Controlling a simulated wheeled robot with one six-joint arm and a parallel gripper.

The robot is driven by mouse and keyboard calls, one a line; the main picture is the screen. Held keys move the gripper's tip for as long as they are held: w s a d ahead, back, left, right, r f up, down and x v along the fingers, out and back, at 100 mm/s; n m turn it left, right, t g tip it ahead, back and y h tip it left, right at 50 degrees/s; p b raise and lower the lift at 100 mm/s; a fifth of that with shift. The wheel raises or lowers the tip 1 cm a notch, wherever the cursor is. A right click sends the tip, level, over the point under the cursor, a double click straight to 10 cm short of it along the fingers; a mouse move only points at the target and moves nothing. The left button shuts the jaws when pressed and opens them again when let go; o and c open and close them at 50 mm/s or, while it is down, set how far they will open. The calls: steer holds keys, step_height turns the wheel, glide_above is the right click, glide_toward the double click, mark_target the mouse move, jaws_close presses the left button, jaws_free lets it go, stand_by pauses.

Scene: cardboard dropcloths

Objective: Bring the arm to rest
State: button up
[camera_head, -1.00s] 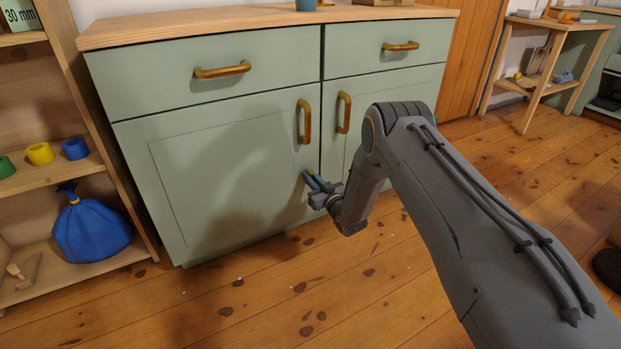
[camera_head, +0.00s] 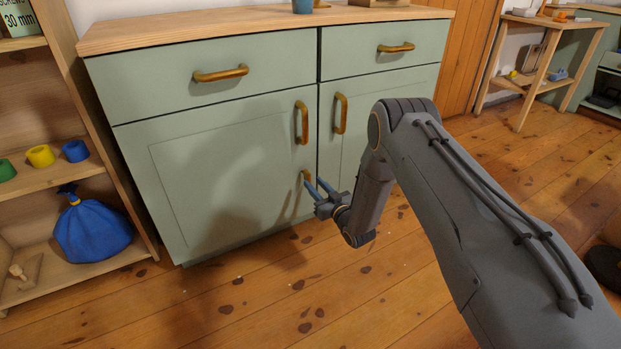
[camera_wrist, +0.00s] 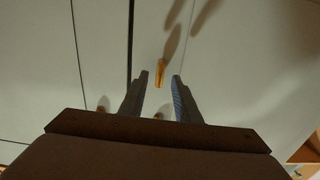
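My gripper (camera_head: 317,187) is in front of the lower part of the green cabinet (camera_head: 215,180), near the seam between its two doors. A brass handle (camera_wrist: 161,73) shows beyond that gap, against the pale cabinet front. In the head view a small brass piece (camera_head: 305,176) shows just behind the fingertips. My arm reaches in from the lower right, bent at the elbow.
The cabinet's doors and drawers are closed. A shelf (camera_head: 60,178) at left holds a blue bag (camera_head: 91,232) and several coloured rings. A wooden side table (camera_head: 540,84) stands at back right. The wooden floor (camera_head: 300,300) before the cabinet is clear.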

steer(key=shift+v, duration=1.1)
